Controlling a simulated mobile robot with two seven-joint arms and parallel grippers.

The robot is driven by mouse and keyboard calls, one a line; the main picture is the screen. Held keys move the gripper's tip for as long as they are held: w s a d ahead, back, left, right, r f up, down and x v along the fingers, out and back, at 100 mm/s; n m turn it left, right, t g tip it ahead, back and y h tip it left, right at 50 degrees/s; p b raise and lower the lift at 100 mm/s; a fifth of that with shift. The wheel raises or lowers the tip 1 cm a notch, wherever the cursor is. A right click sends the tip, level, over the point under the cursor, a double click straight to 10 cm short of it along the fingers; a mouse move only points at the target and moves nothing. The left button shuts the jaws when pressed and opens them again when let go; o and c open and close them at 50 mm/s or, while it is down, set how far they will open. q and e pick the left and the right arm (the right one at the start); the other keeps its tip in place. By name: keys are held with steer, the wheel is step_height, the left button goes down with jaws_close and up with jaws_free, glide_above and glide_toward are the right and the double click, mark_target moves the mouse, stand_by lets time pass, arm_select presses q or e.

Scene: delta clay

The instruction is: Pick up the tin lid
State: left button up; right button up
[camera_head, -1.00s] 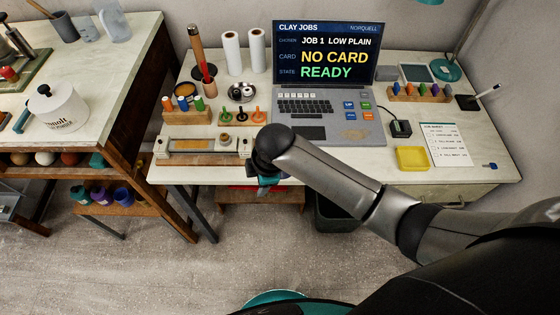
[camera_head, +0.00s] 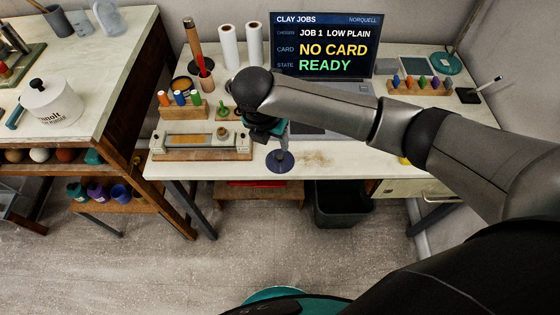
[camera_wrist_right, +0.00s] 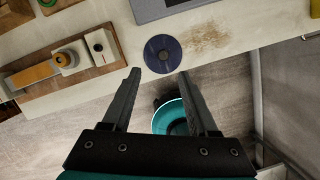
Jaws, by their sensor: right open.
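A dark blue round disc (camera_head: 280,161), which I take to be the tin lid, lies flat near the front edge of the white bench. In the right wrist view the lid (camera_wrist_right: 163,53) shows a small grey centre and lies just beyond the fingertips. My right gripper (camera_wrist_right: 159,74) is open and empty, its two dark fingers apart. In the head view my right gripper (camera_head: 266,130) is over the bench beside the lid, its fingers largely hidden by my wrist. An open tin (camera_head: 183,84) with tan contents stands at the back left. My left gripper does not show.
A wooden-based press or roller tray (camera_head: 203,148) lies left of the lid. A laptop (camera_head: 325,45) reads NO CARD and READY, partly behind my arm. Coloured pegs stand in a wooden block (camera_head: 183,112). A dark bin (camera_head: 343,203) stands below the bench edge.

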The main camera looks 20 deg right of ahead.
steer(key=b, duration=0.1)
glide_above(280, 156)
steer(key=s+a, duration=0.1)
steer(key=a, duration=0.1)
steer(key=x, duration=0.4)
steer(key=shift+s+a+f, duration=0.15)
steer(key=shift+s, duration=0.25)
steer(key=x, duration=0.1)
steer(key=b+x, duration=0.1)
steer(key=x, duration=0.1)
steer(key=b+x, duration=0.1)
steer(key=x, duration=0.1)
steer(key=shift+s+d+f, duration=0.1)
steer(key=shift+s+d, duration=0.15)
steer(key=shift+d, duration=0.1)
jaws_close()
